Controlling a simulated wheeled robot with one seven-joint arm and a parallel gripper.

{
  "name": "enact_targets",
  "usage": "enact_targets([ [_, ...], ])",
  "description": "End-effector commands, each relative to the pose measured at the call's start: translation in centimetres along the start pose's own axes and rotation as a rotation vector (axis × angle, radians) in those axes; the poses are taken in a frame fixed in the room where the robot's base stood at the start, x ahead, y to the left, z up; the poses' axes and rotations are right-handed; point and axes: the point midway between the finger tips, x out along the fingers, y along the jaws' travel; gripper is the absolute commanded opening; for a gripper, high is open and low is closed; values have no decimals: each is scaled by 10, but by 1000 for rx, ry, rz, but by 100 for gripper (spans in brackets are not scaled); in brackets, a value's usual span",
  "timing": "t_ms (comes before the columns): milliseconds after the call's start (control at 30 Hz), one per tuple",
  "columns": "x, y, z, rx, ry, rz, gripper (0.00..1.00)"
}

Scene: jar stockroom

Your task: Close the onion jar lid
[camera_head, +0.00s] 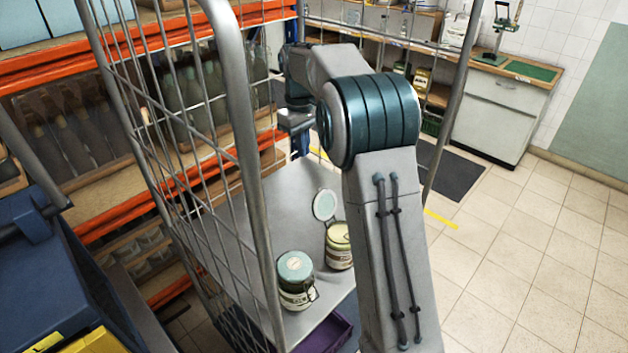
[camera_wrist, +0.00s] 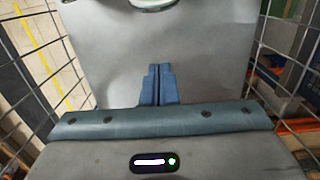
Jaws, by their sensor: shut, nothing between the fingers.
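Two jars stand on the grey shelf (camera_head: 272,215) of a wire cage trolley in the head view. The rear jar (camera_head: 339,249) has its pale green lid (camera_head: 325,204) swung up, open. The front jar (camera_head: 296,284) has its lid down. I cannot read which label says onion. My gripper shows in the wrist view (camera_wrist: 157,78) with its blue fingers together and empty, over the bare shelf. The bottom edge of a round jar or lid (camera_wrist: 152,4) shows at that view's top edge.
The trolley's wire side (camera_head: 205,150) rises left of the jars, and wire panels flank both sides in the wrist view. Orange racks with bottles (camera_head: 200,85) stand behind on the left. A purple crate (camera_head: 325,335) lies below the shelf. Tiled floor is open at right.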

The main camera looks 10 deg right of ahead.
Motion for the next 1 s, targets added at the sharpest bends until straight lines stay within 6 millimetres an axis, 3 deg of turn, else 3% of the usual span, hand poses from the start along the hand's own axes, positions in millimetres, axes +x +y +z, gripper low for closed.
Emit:
enact_targets([
  [267, 22, 3, -5, -13, -10, -5, 0],
  [667, 105, 2, -4, -12, -11, -5, 0],
  [1000, 91, 3, 30, -12, -6, -2, 0],
])
